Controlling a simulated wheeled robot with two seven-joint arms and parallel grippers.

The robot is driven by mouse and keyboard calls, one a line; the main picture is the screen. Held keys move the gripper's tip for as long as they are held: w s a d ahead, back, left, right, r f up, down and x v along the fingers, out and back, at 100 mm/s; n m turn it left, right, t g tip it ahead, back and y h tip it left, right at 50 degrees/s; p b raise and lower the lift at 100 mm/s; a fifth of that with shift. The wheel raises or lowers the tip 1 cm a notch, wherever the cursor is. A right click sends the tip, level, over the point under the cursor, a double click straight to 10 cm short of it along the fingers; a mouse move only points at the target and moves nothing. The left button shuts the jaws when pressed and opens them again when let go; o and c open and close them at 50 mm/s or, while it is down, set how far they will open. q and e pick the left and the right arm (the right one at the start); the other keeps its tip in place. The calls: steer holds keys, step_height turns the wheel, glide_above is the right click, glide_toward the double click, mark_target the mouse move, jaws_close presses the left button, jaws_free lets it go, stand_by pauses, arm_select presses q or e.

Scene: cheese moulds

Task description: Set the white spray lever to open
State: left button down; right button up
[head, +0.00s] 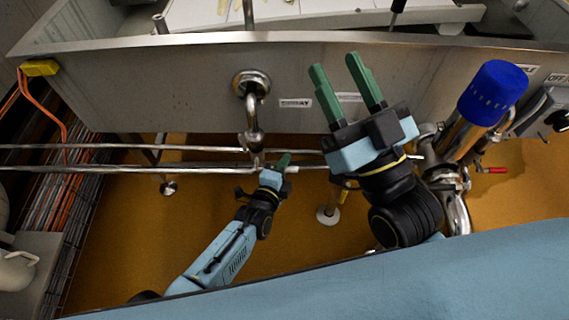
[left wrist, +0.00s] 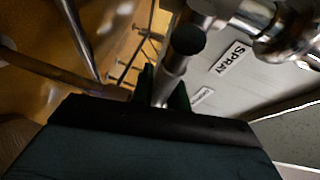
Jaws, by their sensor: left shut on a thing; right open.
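My left gripper (head: 280,163) is below the steel valve pipe (head: 253,125) on the front of the vat, its green fingers shut on a pale lever, taken to be the white spray lever (head: 292,169). Only a short white end of it shows right of the fingers. In the left wrist view the left gripper (left wrist: 164,92) has its fingers on both sides of a pale rod, beside a plate reading SPRAY (left wrist: 231,57). The fingers hide much of the lever. My right gripper (head: 347,88) is open and empty, raised before the vat front.
Steel rails (head: 110,169) run across below the vat (head: 180,90). A blue-capped valve (head: 493,88) stands at the right, with a red-handled tap (head: 495,170) below it. A yellow block (head: 40,68) sits at the vat's left corner. The orange floor is open below.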

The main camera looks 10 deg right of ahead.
arm_select(q)
steer(key=shift+w+a+r+n+t+h+b, duration=0.1)
steer(key=shift+a+r+n+t+h+b, duration=0.2)
steer(key=shift+r+n, duration=0.55)
steer(key=shift+s+a+r+n+t+h+b, duration=0.1)
steer(key=shift+r+n+t+h+b, duration=0.35)
steer(key=shift+n, duration=0.7)
steer(key=shift+w+a+r+n+t+h+b, duration=0.1)
steer(key=shift+a+r+n+t+h, duration=0.15)
steer(key=shift+r+n, duration=0.65)
arm_select(e)
steer(key=shift+s+d+r+t+y, duration=0.15)
steer(key=shift+s+r+t, duration=0.25)
steer(key=shift+t, duration=0.2)
steer(key=shift+s+d+r+t+y, duration=0.15)
steer(key=shift+s+r+t, duration=0.25)
steer(key=shift+t, duration=0.2)
steer(key=shift+f, duration=0.1)
arm_select(q)
steer(key=c, duration=1.4)
jaws_free()
arm_select(e)
steer(key=shift+a, duration=0.1)
arm_select(q)
steer(key=shift+o, duration=0.2)
